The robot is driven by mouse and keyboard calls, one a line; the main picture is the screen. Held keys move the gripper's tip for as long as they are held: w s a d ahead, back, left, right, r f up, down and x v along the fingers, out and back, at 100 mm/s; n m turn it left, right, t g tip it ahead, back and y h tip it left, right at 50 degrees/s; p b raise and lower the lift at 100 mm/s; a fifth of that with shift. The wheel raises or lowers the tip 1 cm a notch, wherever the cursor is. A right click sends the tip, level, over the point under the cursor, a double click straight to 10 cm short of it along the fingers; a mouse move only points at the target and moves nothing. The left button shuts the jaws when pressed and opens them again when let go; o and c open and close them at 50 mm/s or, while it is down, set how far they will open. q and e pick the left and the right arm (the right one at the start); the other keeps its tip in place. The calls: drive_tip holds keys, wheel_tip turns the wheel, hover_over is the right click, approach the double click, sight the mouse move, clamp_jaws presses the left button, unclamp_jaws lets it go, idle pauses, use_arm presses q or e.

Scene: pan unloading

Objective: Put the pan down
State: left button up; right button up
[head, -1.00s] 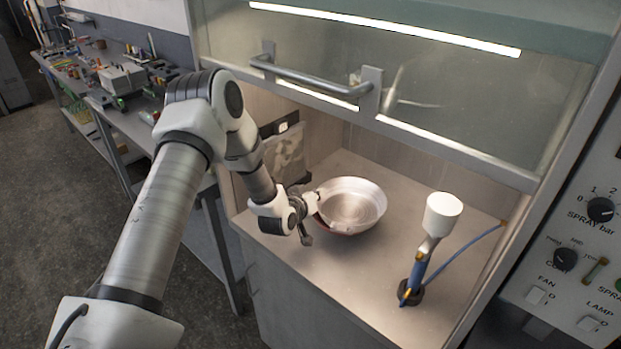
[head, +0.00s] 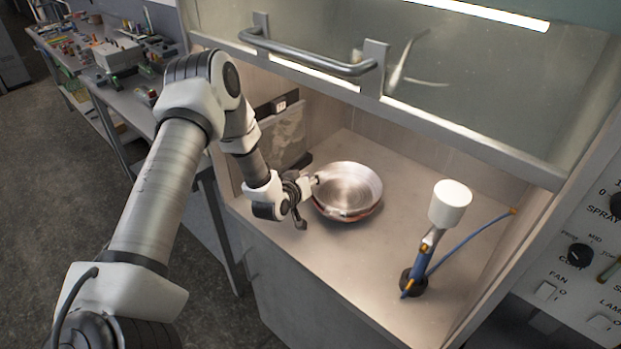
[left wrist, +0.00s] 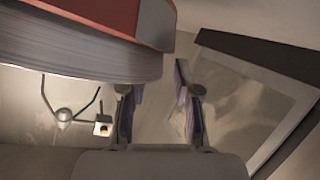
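The pan (head: 347,189) is a round metal pan with a shiny inside and a copper-red outer side. It sits upright on the booth floor (head: 395,235), in the middle of the head view. In the left wrist view the pan (left wrist: 80,55) fills the upper left, close to the camera. My left gripper (head: 306,203) is at the pan's left edge. In the left wrist view the fingers (left wrist: 160,100) stand apart with nothing visible between them. Whether the gripper's body touches the pan is unclear. My right gripper is not in view.
A spray gun with a white cup (head: 450,203) and a blue hose stands right of the pan. A framed panel (head: 283,138) leans at the booth's left wall. The raised glass sash with its handle (head: 310,62) hangs over the opening. The floor between pan and spray gun is clear.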

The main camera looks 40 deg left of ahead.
use_arm(q)
drive_tip(key=shift+s+d, duration=0.15)
drive_tip(key=shift+s, duration=0.2)
drive_tip(key=b+v, duration=0.1)
drive_tip(key=v, duration=0.9)
drive_tip(key=shift+s+r, duration=0.25)
drive_tip(key=shift+s, duration=0.1)
drive_tip(key=shift+s, duration=0.1)
